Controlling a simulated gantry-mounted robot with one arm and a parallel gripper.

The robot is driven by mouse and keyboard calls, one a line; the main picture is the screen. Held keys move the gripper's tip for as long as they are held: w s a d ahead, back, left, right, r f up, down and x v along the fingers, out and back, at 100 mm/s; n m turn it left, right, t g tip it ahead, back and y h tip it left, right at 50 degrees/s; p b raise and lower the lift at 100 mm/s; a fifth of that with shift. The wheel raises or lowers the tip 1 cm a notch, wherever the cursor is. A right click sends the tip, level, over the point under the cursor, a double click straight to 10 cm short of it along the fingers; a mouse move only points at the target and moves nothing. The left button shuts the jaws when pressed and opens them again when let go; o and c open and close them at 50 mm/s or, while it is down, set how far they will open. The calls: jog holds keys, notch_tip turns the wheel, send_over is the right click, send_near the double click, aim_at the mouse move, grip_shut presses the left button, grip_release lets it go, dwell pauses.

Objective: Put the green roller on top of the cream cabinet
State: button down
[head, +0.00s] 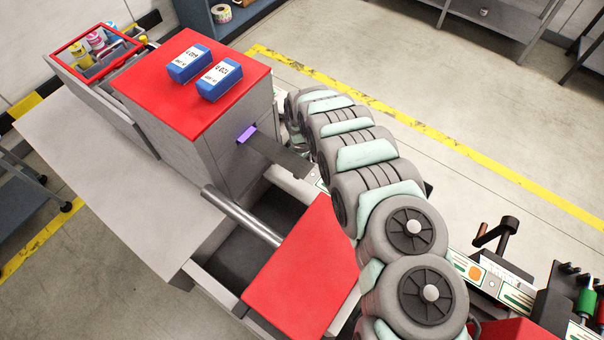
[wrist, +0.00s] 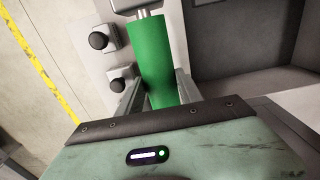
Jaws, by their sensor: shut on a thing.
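A green roller (wrist: 150,55) fills the middle of the wrist view. My gripper (wrist: 157,92) is shut on it, with one finger on each side of its lower part. The roller's top end meets a short metal shaft under a pale grey block; I cannot tell whether it is still joined there. In the head view my gripper and this roller are hidden behind my arm. No clearly cream cabinet shows. A boxy grey cabinet (head: 222,145) with a red top stands left of centre, and two blue labelled boxes (head: 219,82) (head: 189,64) lie on that top.
Two black knobs (wrist: 98,40) (wrist: 122,84) stick out of a pale panel left of the roller. A red-rimmed bin (head: 97,50) holds several bottles. A metal bar (head: 242,215) and a red panel (head: 305,268) lie below the cabinet. The pale tabletop (head: 110,165) is bare.

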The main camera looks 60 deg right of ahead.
aim_at(302, 173)
notch_tip(302, 173, down, 4)
jog(key=b, duration=0.3)
jog(key=shift+f, duration=0.2)
jog(key=shift+r, duration=0.15)
jog(key=c, duration=0.8)
grip_release()
jog(key=shift+o, duration=0.2)
